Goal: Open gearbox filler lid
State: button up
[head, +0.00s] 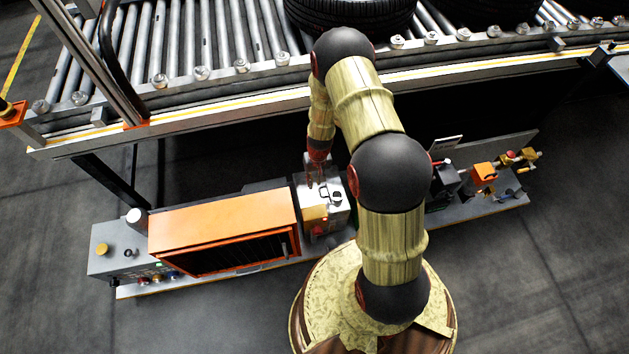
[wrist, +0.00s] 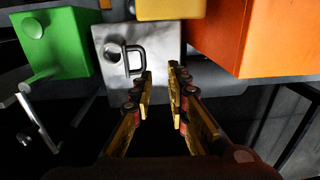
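The pale grey gearbox (head: 335,214) sits on the low bench between the orange housing and my arm. It also shows in the wrist view (wrist: 165,40). A dark U-shaped handle (wrist: 131,58) stands on its top face, and a round knob or cap sits to the left of that handle. I cannot tell which part is the filler lid, but it looks shut. My gripper (wrist: 161,72) is open, with a narrow empty gap between its yellow fingers. The fingertips are just right of the handle and appear apart from it.
A large orange housing (head: 222,228) stands left of the gearbox; it is at the right in the wrist view (wrist: 280,40). A green box (wrist: 55,40) is at the left in the wrist view. The roller conveyor (head: 225,45) with tyres runs behind.

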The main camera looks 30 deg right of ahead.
notch_tip(320, 180, up, 12)
jog(key=shift+d+f, duration=0.2)
jog(key=shift+d, duration=0.2)
jog(key=shift+s, duration=0.1)
dwell(0.3)
jog(key=s+a+r+g, duration=0.1)
jog(key=s+a+g, duration=0.1)
jog(key=s, duration=0.4)
jog(key=s+a+r+n+t, duration=0.1)
jog(key=s+a+r+t, duration=0.1)
jog(key=r, duration=1.2)
jog(key=s+a+r+n+t, duration=0.1)
jog(key=s+a+r+t, duration=0.2)
jog(key=s+r, duration=0.4)
jog(key=s+a+r+n+t, duration=0.1)
jog(key=s+a+r, duration=0.3)
jog(key=r, duration=1.7)
jog(key=shift+s+a+r+t+h, duration=0.3)
jog(key=shift+s+r+t+h, duration=0.1)
jog(key=shift+s+t, duration=0.3)
